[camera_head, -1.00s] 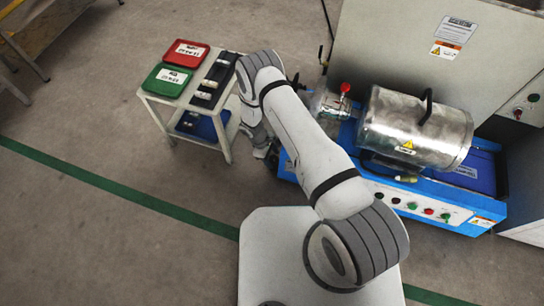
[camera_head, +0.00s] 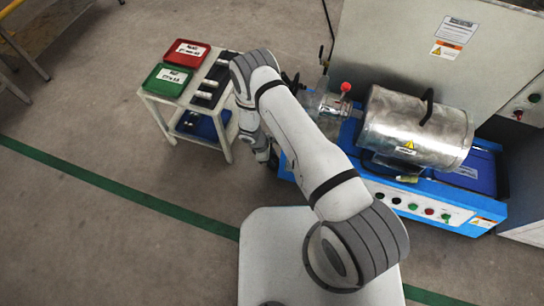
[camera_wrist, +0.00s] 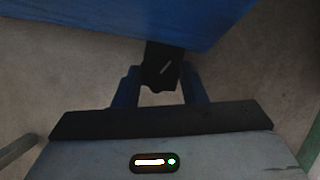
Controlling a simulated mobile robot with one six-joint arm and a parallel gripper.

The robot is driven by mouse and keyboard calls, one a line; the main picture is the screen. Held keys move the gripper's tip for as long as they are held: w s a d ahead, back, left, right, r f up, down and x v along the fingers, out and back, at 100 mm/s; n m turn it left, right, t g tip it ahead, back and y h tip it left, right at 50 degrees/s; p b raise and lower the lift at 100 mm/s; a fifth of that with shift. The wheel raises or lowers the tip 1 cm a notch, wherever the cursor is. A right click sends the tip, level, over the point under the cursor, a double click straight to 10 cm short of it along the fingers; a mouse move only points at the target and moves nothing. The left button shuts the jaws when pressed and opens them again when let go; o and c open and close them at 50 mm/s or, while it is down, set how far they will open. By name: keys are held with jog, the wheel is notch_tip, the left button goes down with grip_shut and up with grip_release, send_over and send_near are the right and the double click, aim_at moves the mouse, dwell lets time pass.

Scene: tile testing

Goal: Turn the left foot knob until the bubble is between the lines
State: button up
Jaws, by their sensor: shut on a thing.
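The black foot knob (camera_wrist: 163,66) shows in the wrist view under the blue machine base (camera_wrist: 110,15), with a short pale line on it. My gripper (camera_wrist: 160,84) is shut on this knob, one finger on each side. In the head view my gripper (camera_head: 264,153) is low at the left end of the blue machine (camera_head: 420,207), and the knob is hidden there. I cannot make out the bubble or its lines in either view.
A silver cylinder (camera_head: 412,128) lies on the machine, with a red-topped valve (camera_head: 345,87) at its left. A white side table (camera_head: 225,128) with a red tray (camera_head: 187,52) and a green tray (camera_head: 167,78) stands left. Floor in front of that table is clear.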

dwell(0.3)
jog(key=o, duration=1)
jog(key=p+v, duration=0.3)
jog(key=v, duration=0.4)
jog(key=shift+a+r, duration=0.2)
jog(key=shift+r, duration=0.15)
jog(key=shift+s, duration=0.1)
